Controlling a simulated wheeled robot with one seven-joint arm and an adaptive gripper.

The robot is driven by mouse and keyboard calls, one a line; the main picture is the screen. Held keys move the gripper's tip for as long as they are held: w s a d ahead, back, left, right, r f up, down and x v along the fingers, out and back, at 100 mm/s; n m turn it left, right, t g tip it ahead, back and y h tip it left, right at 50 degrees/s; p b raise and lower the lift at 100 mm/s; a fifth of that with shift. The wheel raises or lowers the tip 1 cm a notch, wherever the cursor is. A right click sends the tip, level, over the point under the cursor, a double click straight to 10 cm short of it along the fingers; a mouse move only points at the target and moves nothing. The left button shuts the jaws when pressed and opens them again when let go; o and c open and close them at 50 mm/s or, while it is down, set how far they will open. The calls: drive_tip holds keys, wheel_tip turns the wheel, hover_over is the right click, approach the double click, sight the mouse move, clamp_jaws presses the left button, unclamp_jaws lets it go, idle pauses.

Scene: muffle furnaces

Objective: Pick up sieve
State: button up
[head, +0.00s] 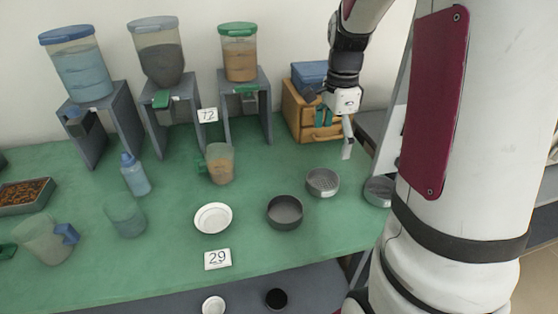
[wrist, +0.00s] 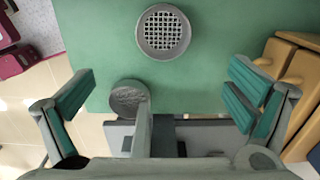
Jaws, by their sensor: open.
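The sieve (head: 322,182) is a round grey dish with a mesh bottom, resting on the green table near its right edge. In the wrist view the sieve (wrist: 164,32) lies at the top middle, its dark square mesh facing up. My gripper (head: 346,150) hangs above the table, up and to the right of the sieve in the head view. In the wrist view my gripper (wrist: 158,100) has its two teal-padded fingers wide apart with nothing between them. The sieve lies beyond the fingertips, and they do not touch it.
A dark grey bowl (head: 285,212) and a white bowl (head: 213,218) stand left of the sieve. A wooden drawer box (head: 303,115) is behind it. A jug (head: 220,164) stands further left.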

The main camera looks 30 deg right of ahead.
drive_tip(key=b, duration=0.1)
hover_over(322, 185)
drive_tip(key=f, duration=0.8)
drive_tip(key=shift+d, duration=0.25)
drive_tip(key=shift+a+f+b, duration=0.15)
drive_tip(key=shift+f+b, duration=0.1)
drive_tip(key=shift+f, duration=1.3)
drive_tip(key=shift+a+f+b, duration=0.1)
drive_tip(key=shift+f+b, duration=0.15)
drive_tip(key=shift+f, duration=1.25)
drive_tip(key=c, duration=1.3)
